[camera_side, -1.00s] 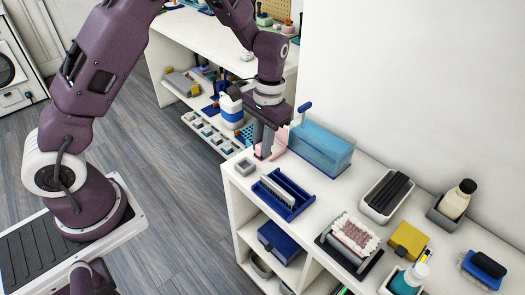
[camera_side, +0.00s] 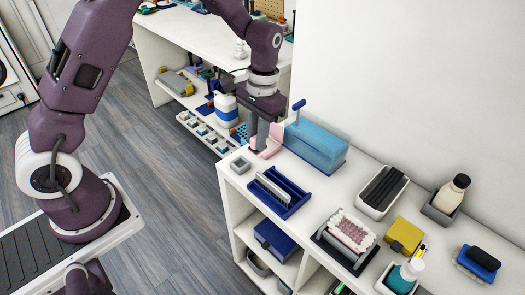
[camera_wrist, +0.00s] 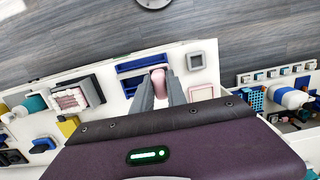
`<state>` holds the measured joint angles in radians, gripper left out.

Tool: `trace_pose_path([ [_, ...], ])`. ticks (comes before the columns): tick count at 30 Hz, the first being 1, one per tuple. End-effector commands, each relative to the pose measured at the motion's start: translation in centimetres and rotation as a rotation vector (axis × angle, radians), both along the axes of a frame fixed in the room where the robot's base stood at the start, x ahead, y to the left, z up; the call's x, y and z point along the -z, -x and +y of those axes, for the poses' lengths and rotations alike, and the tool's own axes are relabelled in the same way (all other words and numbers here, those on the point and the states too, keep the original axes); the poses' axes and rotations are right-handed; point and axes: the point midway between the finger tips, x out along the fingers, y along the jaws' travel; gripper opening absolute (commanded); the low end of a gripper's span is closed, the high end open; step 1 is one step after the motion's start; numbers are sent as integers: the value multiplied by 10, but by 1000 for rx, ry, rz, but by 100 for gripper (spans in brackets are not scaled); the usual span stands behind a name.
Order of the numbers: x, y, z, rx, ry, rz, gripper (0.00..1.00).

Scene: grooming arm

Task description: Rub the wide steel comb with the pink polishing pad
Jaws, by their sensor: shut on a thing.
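My gripper (camera_side: 262,147) is shut on the pink polishing pad (camera_wrist: 159,82), which shows between the two fingers in the wrist view. In the side view the pad (camera_side: 276,132) is partly hidden by the fingers, just above the pale pink tray (camera_side: 267,154). The wide steel comb (camera_side: 272,190) stands on edge in a slotted blue rack (camera_side: 294,206), in front of and to the right of my gripper.
A clear blue box (camera_side: 318,146) stands close to the right of my gripper. A small grey square dish (camera_side: 240,165) sits at the shelf's left edge. A bristly pink brush (camera_side: 351,231), a black-filled tray (camera_side: 382,191) and bottles stand farther right.

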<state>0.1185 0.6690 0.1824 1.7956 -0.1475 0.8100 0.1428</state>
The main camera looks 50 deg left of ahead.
Motion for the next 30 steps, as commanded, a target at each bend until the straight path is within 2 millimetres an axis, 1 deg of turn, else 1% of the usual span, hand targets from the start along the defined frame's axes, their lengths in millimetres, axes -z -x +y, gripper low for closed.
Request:
trace_pose_path([
  [5,6,1,0,0,0,3,0],
  [11,22,1,0,0,0,3,0],
  [26,67,1,0,0,0,3,0],
  [29,84,1,0,1,-1,5,0],
  [30,78,0,-6,3,0,0,0],
])
